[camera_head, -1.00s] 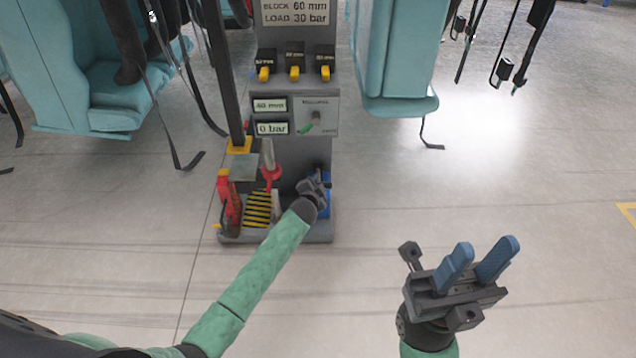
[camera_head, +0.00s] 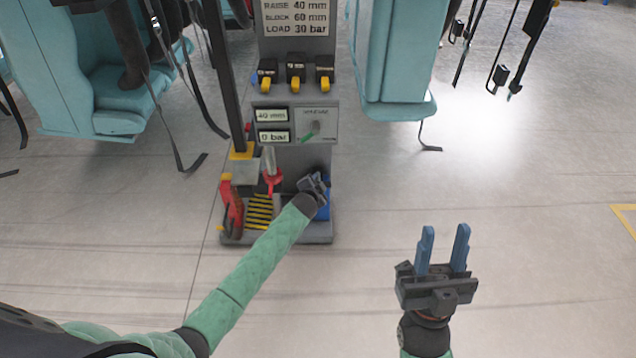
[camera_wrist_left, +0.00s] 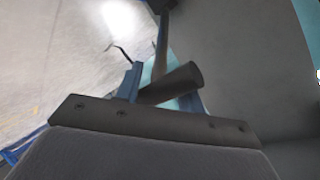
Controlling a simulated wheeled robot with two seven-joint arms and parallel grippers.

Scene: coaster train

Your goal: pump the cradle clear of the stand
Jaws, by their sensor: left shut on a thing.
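The grey stand (camera_head: 293,160) rises at the centre of the head view. Its displays read about 40 mm (camera_head: 272,115) and 0 bar (camera_head: 274,137). My left gripper (camera_head: 317,183) is low at the stand's right side, in front of a blue part (camera_head: 323,208). In the left wrist view its blue fingers are around a dark cylindrical handle (camera_wrist_left: 178,82), shut on it; the handle lies tilted between them. My right gripper (camera_head: 446,230) is open and empty, its blue fingers upright, over the floor right of the stand. I cannot clearly pick out the cradle.
A sign (camera_head: 296,16) tops the stand, above several yellow-tipped switches (camera_head: 295,80) and a dial with a green pointer (camera_head: 314,130). A red part (camera_head: 231,208) and yellow-black stripes (camera_head: 259,211) are on its base. Teal seats (camera_head: 398,60) hang on both sides.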

